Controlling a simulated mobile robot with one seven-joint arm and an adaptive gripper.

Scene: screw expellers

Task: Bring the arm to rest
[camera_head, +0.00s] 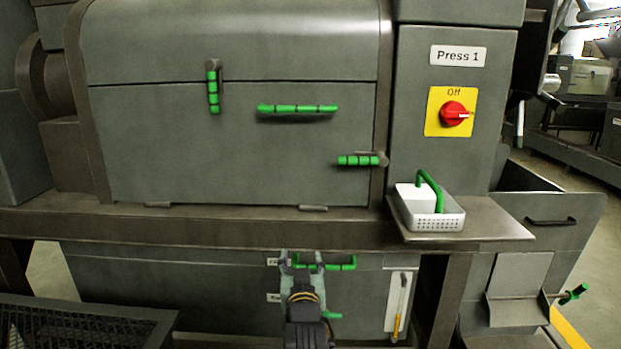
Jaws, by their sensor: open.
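My gripper (302,262) is low in the middle of the head view, in front of the lower panel (180,280) of the press. Its fingers are open and point up, away from the camera. A green handle (340,263) on the lower panel shows behind and to the right of the fingers. I cannot tell whether the fingers touch it. A smaller green handle (333,315) shows just right of my wrist. Nothing is visibly held.
The press's closed cover (230,150) has several green handles. A red switch (453,113) sits under "Off" below the "Press 1" label. A white basket (432,215) stands on the right shelf (490,225). A dark mesh-topped box (80,325) is at lower left.

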